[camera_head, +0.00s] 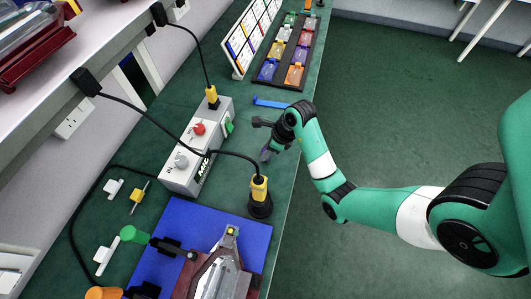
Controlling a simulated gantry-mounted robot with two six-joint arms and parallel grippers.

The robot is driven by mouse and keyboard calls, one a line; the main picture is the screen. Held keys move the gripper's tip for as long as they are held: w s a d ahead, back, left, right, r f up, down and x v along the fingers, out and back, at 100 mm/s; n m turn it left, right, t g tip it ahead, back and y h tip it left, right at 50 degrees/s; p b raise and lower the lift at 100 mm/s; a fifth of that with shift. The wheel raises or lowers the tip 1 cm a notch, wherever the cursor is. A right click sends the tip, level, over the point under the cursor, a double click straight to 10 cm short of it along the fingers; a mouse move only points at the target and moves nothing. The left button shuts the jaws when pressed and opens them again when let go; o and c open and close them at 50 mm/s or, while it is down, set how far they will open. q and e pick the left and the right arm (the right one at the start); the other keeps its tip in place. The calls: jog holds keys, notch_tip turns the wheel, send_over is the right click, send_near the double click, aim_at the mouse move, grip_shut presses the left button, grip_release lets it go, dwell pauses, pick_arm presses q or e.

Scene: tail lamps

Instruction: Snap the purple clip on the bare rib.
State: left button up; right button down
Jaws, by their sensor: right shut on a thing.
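My right gripper (268,148) hangs over the green bench near its right edge, just right of the grey control box. It is shut on a small purplish piece, the purple clip (264,155), mostly hidden by the fingers. The tail lamp (222,272), clear with dark red edges, lies on the blue mat (255,236) at the bottom, cut off by the frame. The gripper is well above and apart from it in the picture. The bare rib is too small to make out. My left gripper is not in view.
A grey control box (197,150) with a red knob and cables stands left of the gripper. A black-and-yellow tool (260,195) stands between gripper and mat. A green-handled clamp (130,233) borders the mat. A rack of coloured bins (300,35) and blue strip (272,103) lie farther back.

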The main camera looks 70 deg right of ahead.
jog(key=shift+r, duration=0.1)
jog(key=shift+r+p, duration=0.35)
jog(key=shift+p, duration=0.05)
notch_tip(320, 180, up, 3)
jog(key=shift+f+p, duration=0.2)
jog(key=shift+p, duration=0.85)
jog(key=s+a+r+p, duration=0.2)
jog(key=s+r+p, duration=0.2)
jog(key=s+p, duration=0.2)
jog(key=s+a+r+p, duration=0.2)
jog(key=s+r+p, duration=0.3)
jog(key=s+p, duration=0.1)
jog(key=shift+s+a+r, duration=0.25)
jog(key=shift+s, duration=0.4)
jog(key=c, duration=1.1)
grip_release()
grip_shut()
